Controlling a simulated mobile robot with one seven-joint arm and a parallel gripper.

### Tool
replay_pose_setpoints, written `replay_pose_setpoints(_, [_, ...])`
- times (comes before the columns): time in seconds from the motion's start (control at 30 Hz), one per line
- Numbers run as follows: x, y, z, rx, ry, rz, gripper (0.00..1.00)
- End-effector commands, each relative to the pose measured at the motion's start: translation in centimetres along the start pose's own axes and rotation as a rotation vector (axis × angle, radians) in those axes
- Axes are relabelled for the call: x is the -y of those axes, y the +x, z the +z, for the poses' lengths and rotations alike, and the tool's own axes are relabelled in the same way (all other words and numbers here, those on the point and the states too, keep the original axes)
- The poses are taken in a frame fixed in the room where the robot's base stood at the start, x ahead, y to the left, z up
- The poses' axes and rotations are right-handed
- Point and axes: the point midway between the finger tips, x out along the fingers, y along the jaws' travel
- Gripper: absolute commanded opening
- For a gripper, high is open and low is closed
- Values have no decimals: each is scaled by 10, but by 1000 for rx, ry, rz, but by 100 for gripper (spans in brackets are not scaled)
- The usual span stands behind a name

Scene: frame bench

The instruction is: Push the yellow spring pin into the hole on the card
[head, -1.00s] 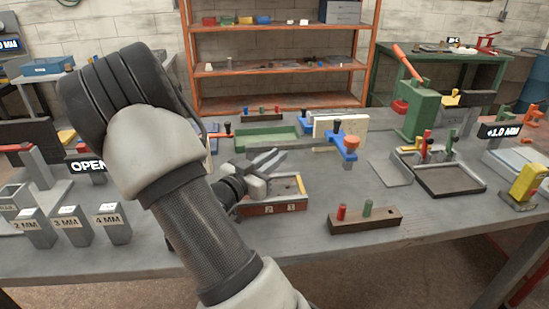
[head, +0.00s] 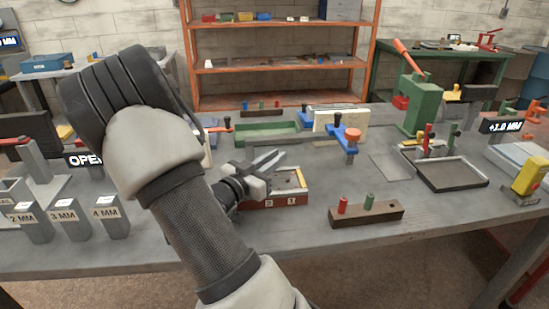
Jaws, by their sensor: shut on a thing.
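My gripper (head: 276,161) is over the small red-sided tray (head: 297,201) near the front middle of the bench. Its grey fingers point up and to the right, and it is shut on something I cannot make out. The tray front carries labels 2 and 1. A small yellow piece (head: 301,178) shows at the tray's right side, beside the fingers; I cannot tell whether it is the spring pin. I cannot pick out the card or its hole for certain. My arm hides part of the bench to the left.
A brown block (head: 385,216) with a red and a green peg stands to the right. Blue clamps with an orange knob (head: 352,135) and a cream board (head: 340,118) stand behind. Gauge blocks (head: 110,219) stand left. A black tray (head: 447,172) lies right.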

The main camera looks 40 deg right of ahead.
Motion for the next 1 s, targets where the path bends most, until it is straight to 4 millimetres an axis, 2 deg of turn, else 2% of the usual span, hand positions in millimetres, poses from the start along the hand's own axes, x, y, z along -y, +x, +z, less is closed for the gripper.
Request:
replay_pose_setpoints(0.07, [0, 0, 3, 0, 0, 0, 0])
replay_pose_setpoints(0.1, [0, 0, 2, 0, 0, 0, 20])
replay_pose_setpoints(0.2, [0, 0, 2, 0, 0, 0, 35])
replay_pose_setpoints(0.47, [0, 0, 2, 0, 0, 0, 35])
replay_pose_setpoints(0.63, [1, -12, 1, 2, 0, -3, 35])
replay_pose_setpoints(0.77, [2, -37, 0, 2, 0, -5, 35])
replay_pose_setpoints(1.0, [2, -97, 0, 1, -1, -7, 35])
